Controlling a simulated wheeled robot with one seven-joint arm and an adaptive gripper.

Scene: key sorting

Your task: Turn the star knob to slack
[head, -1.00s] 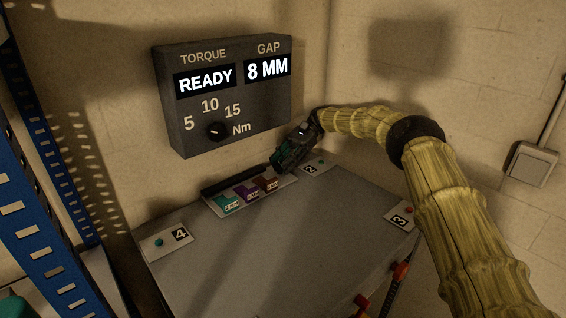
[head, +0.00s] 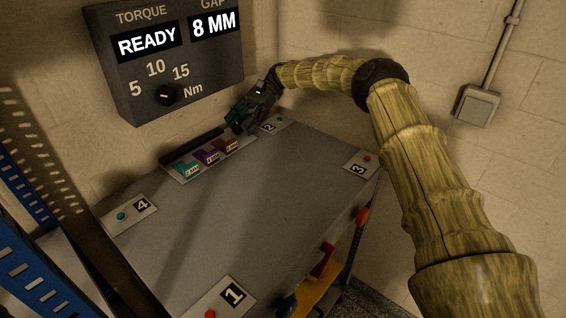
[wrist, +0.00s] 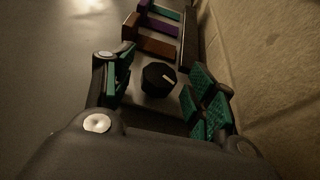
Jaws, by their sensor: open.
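A black knob (wrist: 158,80) with several flat sides and a pale pointer mark stands between my gripper's fingers in the wrist view. No lettering around it is readable, so I cannot tell its setting. My gripper (wrist: 155,88) has its two green-padded fingers spread, one on each side of the knob, with gaps visible. In the head view my gripper (head: 243,122) is low over the far edge of the grey bench, beside the coloured blocks, and hides the knob.
Teal (head: 187,169), purple (head: 208,157) and brown (head: 230,146) blocks lie beside my gripper. A wall panel (head: 205,72) reads READY and 8 MM and has its own dial (head: 166,95). The grey bench top (head: 250,195) is mostly clear. Red fittings (head: 362,216) show at its side.

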